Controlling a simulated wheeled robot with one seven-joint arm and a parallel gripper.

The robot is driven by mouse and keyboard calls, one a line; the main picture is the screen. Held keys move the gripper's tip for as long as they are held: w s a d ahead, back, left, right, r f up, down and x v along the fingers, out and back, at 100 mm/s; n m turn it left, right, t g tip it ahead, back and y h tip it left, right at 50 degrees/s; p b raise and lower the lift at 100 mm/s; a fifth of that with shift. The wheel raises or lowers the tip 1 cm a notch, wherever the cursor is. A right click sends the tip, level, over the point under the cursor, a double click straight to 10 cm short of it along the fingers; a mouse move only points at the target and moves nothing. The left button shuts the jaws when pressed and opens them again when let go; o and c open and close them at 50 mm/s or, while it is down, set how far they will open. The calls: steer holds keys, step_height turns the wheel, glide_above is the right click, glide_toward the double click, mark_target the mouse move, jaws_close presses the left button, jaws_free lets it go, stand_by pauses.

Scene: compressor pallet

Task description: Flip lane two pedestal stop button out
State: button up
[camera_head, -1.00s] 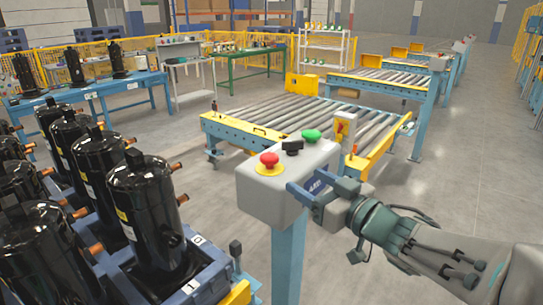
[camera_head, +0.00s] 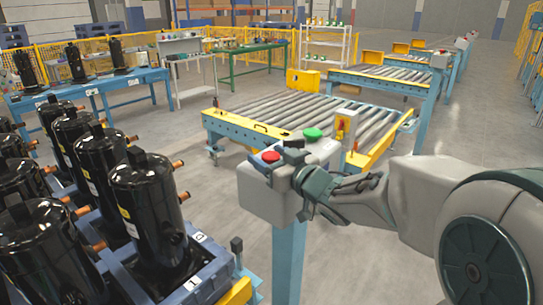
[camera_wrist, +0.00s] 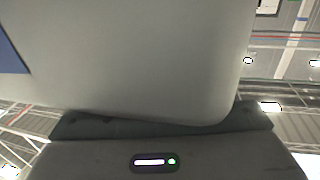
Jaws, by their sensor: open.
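The pedestal's grey control box (camera_head: 262,198) stands on a blue post (camera_head: 288,262). On its top are the red mushroom stop button (camera_head: 271,156) and a green button (camera_head: 312,134), with a dark part between them. My gripper (camera_head: 274,167) is open at the box's near upper edge, its fingers beside the red button. The yellow ring under the button is mostly hidden by the fingers, and I cannot tell if they touch the button. In the wrist view the grey box (camera_wrist: 150,55) fills most of the picture; the button does not show there.
Black compressors (camera_head: 147,210) stand on a blue pallet (camera_head: 205,262) close on the left. A roller conveyor (camera_head: 300,115) with a yellow-and-red switch box (camera_head: 345,125) lies just behind the pedestal. Grey floor is open to the right.

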steer(key=c, duration=1.3)
steer(key=shift+r+p, duration=0.4)
steer(key=shift+r, duration=0.3)
jaws_close()
steer(key=o, duration=1.3)
jaws_free()
steer(key=b+v, duration=0.1)
steer(key=v, duration=1.2)
steer(key=shift+s+d, duration=0.25)
steer(key=shift+s, duration=0.05)
